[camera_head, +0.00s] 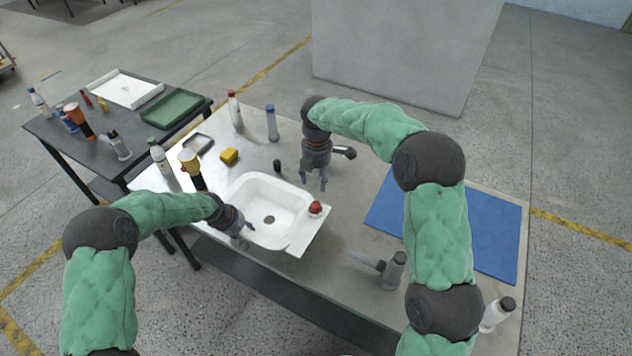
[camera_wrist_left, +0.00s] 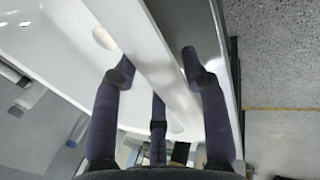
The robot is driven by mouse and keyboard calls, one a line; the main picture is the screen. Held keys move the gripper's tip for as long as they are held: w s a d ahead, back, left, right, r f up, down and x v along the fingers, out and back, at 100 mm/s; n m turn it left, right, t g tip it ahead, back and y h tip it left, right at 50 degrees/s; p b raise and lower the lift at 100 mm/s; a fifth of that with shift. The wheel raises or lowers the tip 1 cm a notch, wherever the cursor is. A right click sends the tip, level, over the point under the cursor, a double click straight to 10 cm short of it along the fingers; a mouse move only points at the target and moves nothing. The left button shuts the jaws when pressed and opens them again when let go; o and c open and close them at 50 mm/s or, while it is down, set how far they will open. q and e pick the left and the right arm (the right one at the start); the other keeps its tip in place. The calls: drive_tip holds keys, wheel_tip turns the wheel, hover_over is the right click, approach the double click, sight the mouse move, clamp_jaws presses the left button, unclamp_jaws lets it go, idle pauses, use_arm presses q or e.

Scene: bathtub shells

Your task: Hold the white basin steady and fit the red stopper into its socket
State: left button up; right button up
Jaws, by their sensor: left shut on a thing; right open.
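The white basin (camera_head: 256,189) lies on the grey table, with a flat ledge at its right end and a dark drain in its floor. The red stopper (camera_head: 316,208) is on that right ledge; I cannot tell whether it sits in a socket. My left gripper (camera_head: 243,232) is shut on the basin's near left rim. In the left wrist view the basin wall (camera_wrist_left: 150,55) runs between the fingers of my left gripper (camera_wrist_left: 158,70). My right gripper (camera_head: 315,182) is open and empty, pointing down behind the stopper, apart from it.
A yellow sponge (camera_head: 229,156), small black piece (camera_head: 277,165), grey tray (camera_head: 198,143) and several bottles stand behind and left of the basin. A blue mat (camera_head: 480,235) lies right, a grey tool (camera_head: 392,268) in front of it. A dark side table (camera_head: 60,135) stands left.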

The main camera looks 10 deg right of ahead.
use_arm(q)
drive_tip(key=o, duration=1.1)
